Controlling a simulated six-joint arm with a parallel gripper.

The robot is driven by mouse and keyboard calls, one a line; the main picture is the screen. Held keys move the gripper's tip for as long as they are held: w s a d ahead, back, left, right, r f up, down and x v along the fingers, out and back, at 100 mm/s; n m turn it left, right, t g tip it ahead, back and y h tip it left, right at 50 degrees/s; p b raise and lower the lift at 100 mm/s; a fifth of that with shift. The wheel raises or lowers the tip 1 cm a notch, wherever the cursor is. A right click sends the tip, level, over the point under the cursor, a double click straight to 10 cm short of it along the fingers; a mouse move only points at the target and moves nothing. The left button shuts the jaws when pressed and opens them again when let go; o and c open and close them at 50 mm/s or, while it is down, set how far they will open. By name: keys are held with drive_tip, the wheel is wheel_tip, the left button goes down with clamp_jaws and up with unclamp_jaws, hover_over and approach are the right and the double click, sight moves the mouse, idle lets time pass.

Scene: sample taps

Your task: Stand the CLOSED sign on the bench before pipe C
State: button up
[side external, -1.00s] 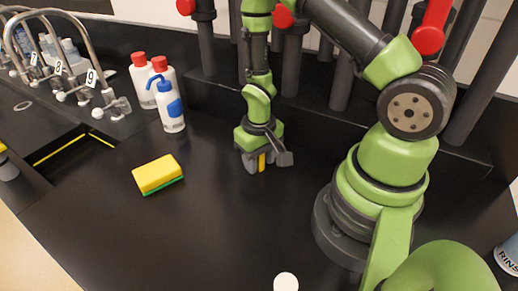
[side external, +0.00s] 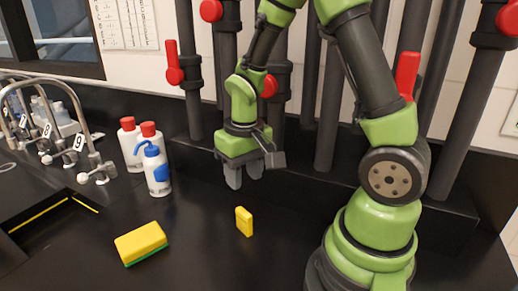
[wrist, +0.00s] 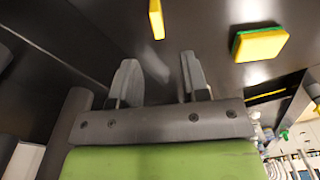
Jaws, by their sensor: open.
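A small yellow block-like sign (side external: 244,221) stands upright on the black bench, in front of the pipes; no lettering on it is readable. In the wrist view the sign (wrist: 156,20) shows at the top edge as a narrow yellow strip, beyond the fingertips. My gripper (side external: 245,177) is open and empty, above the sign and apart from it. In the wrist view its two grey fingers (wrist: 158,70) are spread with nothing between them. Dark pipes (side external: 330,105) with red valve handles rise behind; I see no letter marking pipe C.
A yellow and green sponge (side external: 140,243) lies left of the sign. Bottles with red caps (side external: 128,145) and a blue-topped wash bottle (side external: 156,172) stand behind it. Taps (side external: 75,120) and a sink are at the left. The bench around the sign is clear.

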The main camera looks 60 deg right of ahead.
drive_tip(key=s+a+r+t+y, duration=0.1)
drive_tip(key=s+a+r+t, duration=0.2)
drive_tip(key=s+r, duration=0.2)
drive_tip(key=s+a+r+t+y, duration=0.1)
drive_tip(key=s+a+r+t, duration=0.2)
drive_tip(key=r, duration=0.8)
drive_tip(key=shift+s+a+r+n+t, duration=0.35)
drive_tip(key=shift+s+a, duration=0.2)
drive_tip(key=shift+s, duration=0.4)
